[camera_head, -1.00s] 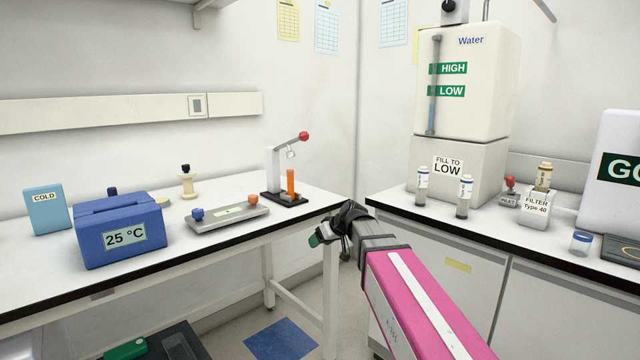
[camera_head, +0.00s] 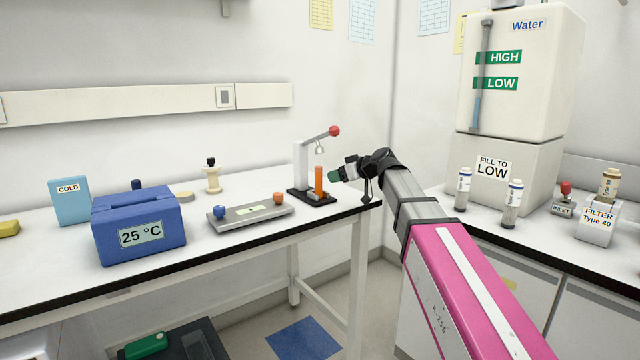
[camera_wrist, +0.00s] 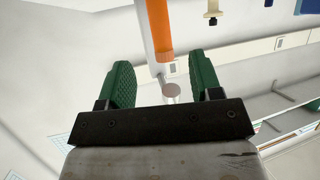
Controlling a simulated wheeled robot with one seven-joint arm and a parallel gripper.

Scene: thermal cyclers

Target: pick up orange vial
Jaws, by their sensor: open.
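The orange vial (camera_head: 319,182) stands upright on the black base of a small white stand with a red-knobbed lever (camera_head: 303,168), near the right end of the left bench. My gripper (camera_head: 336,175) is just to the right of the vial in the head view, at about its height. In the wrist view, the green fingers of my gripper (camera_wrist: 163,85) are open and empty. The orange vial (camera_wrist: 160,25) shows there beyond the fingertips, roughly in line with the gap between them.
A grey plate (camera_head: 250,217) with an orange and a blue knob lies left of the stand. A blue 25 °C box (camera_head: 138,228) and a light blue COLD box (camera_head: 70,203) stand farther left.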

